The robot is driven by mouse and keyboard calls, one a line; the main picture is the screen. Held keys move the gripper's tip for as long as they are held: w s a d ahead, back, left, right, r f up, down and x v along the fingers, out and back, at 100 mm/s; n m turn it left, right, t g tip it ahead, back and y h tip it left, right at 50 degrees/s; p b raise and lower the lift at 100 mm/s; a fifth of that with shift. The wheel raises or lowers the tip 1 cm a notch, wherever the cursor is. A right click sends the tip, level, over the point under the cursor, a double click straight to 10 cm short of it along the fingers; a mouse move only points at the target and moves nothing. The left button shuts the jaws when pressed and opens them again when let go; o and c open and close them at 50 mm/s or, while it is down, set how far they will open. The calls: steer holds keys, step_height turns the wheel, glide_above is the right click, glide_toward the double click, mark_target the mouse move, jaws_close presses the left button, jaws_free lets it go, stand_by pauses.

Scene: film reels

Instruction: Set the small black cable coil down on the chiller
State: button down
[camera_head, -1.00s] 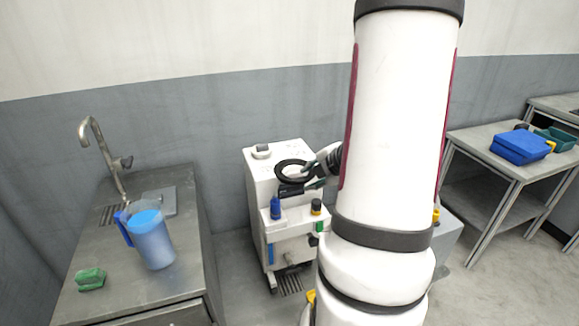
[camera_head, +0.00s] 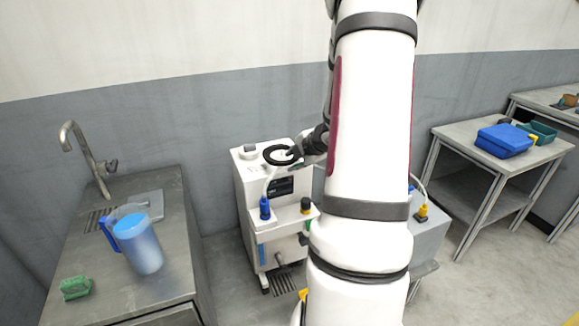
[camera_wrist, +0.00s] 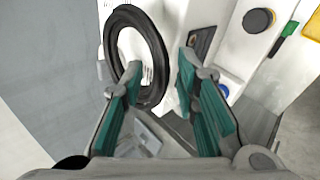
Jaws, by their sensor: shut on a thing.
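The small black cable coil (camera_head: 267,152) is a dark ring in the head view, over the top of the white chiller (camera_head: 246,185). In the wrist view the coil (camera_wrist: 159,50) stands as a tilted ring at my fingertips. My gripper (camera_head: 301,152) is shut on the coil's near side, from the right. Its green-padded fingers (camera_wrist: 158,82) show in the wrist view, with a gap between them. I cannot tell whether the coil touches the chiller's top. My arm hides the space just right of the chiller.
At left is a sink counter (camera_head: 190,255) with a blue jug (camera_head: 142,245); at right, a table (camera_head: 450,133) with a blue case (camera_head: 503,141).

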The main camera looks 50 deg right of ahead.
steer(key=shift+w+d, duration=0.2)
steer(key=shift+w, duration=0.45)
steer(key=f, duration=0.2)
steer(key=w+f+b, duration=0.1)
steer(key=shift+w+d+f+b, duration=0.1)
steer(key=shift+d+f+b, duration=0.1)
steer(key=shift+f+b, duration=0.15)
steer(key=shift+f, duration=0.15)
steer(key=c, duration=1.2)
jaws_free()
steer(key=shift+c, duration=0.2)
